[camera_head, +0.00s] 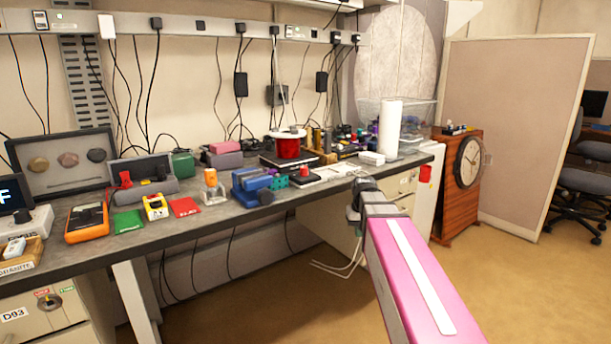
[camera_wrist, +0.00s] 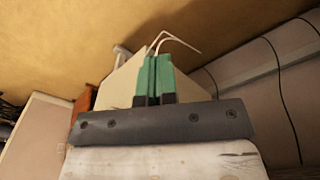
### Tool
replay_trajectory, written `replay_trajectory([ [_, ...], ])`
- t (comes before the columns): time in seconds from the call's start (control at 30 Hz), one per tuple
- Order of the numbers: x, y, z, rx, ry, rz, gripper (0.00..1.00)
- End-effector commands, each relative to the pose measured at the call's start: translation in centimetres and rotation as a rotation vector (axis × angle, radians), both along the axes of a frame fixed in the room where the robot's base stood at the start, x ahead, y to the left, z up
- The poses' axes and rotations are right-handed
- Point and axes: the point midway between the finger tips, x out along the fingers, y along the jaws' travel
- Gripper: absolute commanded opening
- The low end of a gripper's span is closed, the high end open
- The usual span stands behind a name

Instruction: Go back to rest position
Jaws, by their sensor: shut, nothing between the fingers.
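My gripper (camera_wrist: 153,75) shows in the wrist view with its two green fingers together and nothing between them. It is over the floor in front of the bench, with a pale drawer unit behind the fingers. In the head view my pink arm reaches up from the bottom right, and its dark far end is near the bench's front edge. The fingers cannot be made out in the head view.
The workbench (camera_head: 227,215) runs along the wall, crowded with an orange multimeter (camera_head: 87,222), a blue vise (camera_head: 252,186), a red spool (camera_head: 287,147) and a paper roll (camera_head: 389,130). A wooden cabinet (camera_head: 446,204) and a partition (camera_head: 515,120) stand right. Open floor (camera_head: 520,290) lies at lower right.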

Motion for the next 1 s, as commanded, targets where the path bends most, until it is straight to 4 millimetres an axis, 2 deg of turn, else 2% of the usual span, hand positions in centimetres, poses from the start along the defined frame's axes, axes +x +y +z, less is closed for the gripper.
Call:
replay_trajectory([
  [0.03,-1.4,0.0,-1.8,0.0,0.009,-0.003,0.0],
  [0.2,-4.5,0.0,-7.0,-0.002,0.026,-0.015,0.0],
  [0.4,-8.6,0.0,-12.5,-0.003,0.047,-0.029,0.0],
  [0.53,-11.2,0.0,-15.5,-0.005,0.057,-0.036,0.0],
  [0.73,-13.7,0.0,-18.1,-0.006,0.067,-0.045,0.0],
  [1.0,-14.2,0.0,-18.7,-0.006,0.067,-0.047,0.0],
])
